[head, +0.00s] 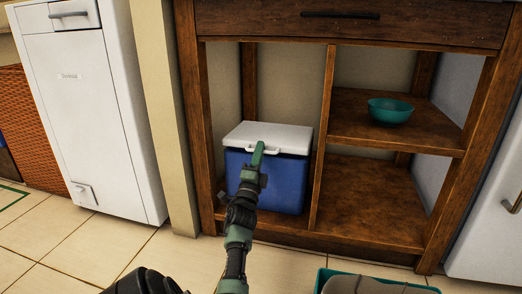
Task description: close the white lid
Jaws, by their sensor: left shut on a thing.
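The white lid (285,134) lies over the blue cooler box (288,192) in the left bay of the wooden shelving. The lid looks level; whether it is fully down on the box cannot be told. My left gripper (258,153) is at the lid's front edge, where the white handle is, and is shut on it. The gripper hides part of the lid's front edge and part of the box's front. My right gripper is not in view.
A teal bowl (390,111) stands on the middle shelf (353,128) at right; the compartment below is empty. A white cabinet (85,110) stands at left. A teal crate (322,275) holding something grey is at the bottom edge. Tiled floor (180,262) is open at left.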

